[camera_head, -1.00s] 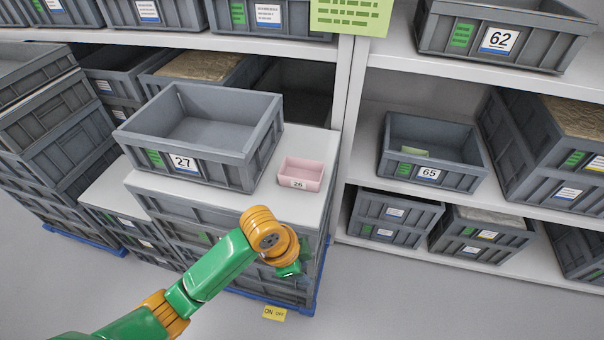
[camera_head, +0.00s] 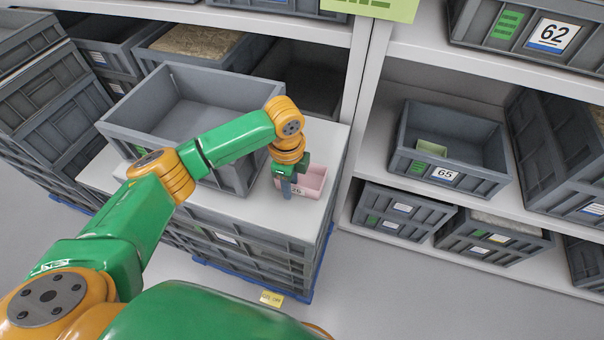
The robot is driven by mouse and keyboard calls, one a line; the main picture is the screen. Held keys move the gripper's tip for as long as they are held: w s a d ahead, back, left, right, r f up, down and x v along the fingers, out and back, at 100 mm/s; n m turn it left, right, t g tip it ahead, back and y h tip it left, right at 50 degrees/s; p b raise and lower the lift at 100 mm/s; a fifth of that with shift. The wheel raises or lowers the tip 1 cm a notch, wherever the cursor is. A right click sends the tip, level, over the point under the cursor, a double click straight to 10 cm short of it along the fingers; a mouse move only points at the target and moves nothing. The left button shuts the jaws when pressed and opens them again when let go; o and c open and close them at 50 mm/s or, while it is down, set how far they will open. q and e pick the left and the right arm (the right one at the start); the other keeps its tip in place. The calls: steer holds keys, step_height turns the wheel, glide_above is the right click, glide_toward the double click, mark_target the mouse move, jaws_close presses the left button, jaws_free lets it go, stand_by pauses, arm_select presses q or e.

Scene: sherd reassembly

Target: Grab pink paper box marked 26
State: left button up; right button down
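The small pink paper box (camera_head: 314,181) sits on the white top of the crate stack, right of the large grey crate. Its label, 26, is partly covered by my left gripper. My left gripper (camera_head: 287,192) points down at the box's front left side and overlaps it in the view. Whether its fingers touch the box, or are open or shut, I cannot tell. My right gripper is not in view.
The large grey crate (camera_head: 160,97) stands just left of the box, partly hidden by my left arm. A shelf on the right holds crate 65 (camera_head: 452,150) and crate 62 (camera_head: 532,30). A shelf post (camera_head: 366,90) rises behind. White surface (camera_head: 318,211) is free around the box.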

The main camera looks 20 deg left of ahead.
mark_target(302, 178)
arm_select(q)
steer(key=shift+w+f, duration=0.2)
steer(key=shift+f, duration=0.35)
steer(key=shift+w+f, duration=0.15)
steer(key=shift+f, duration=0.35)
steer(key=shift+w+f, duration=0.15)
steer(key=shift+w, duration=0.2)
steer(key=shift+c, duration=0.2)
steer(key=shift+s, duration=0.1)
steer(key=c, duration=0.4)
steer(key=shift+s, duration=0.2)
jaws_close()
steer(key=shift+w, duration=0.15)
